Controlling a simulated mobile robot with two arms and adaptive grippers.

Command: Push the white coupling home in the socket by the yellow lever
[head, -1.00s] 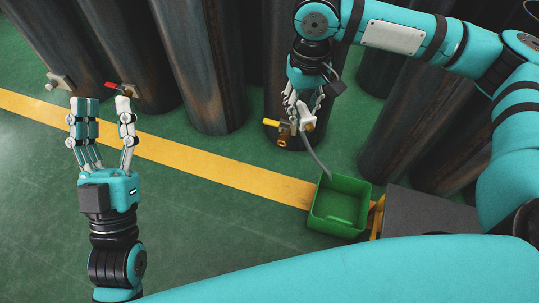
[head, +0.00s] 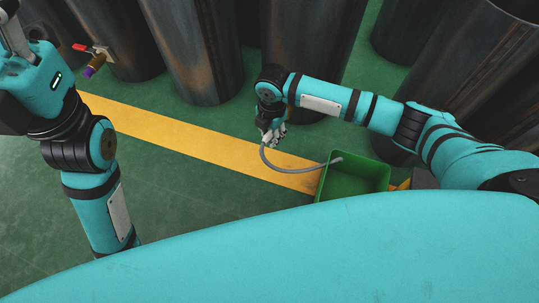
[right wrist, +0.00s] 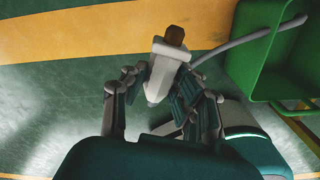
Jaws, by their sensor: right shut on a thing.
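My right gripper (head: 272,134) is shut on the white coupling (right wrist: 163,72), above the yellow floor line. The coupling is pale, with a brown piece at its far end (right wrist: 174,36); I cannot tell whether that piece belongs to it. A grey hose (head: 300,169) runs from the grip to the green crate. The yellow lever and its socket cannot be made out now; my right arm covers that part of the cylinder in the head view. My left gripper (head: 14,32) is partly cut off at the upper left, and its fingers are unclear.
The green crate (head: 325,184) stands on the floor right of my right gripper. Several dark steel cylinders (head: 205,50) line the back. One at left carries a red lever (head: 80,47) with a purple-ended socket (head: 89,72). The green floor in front is clear.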

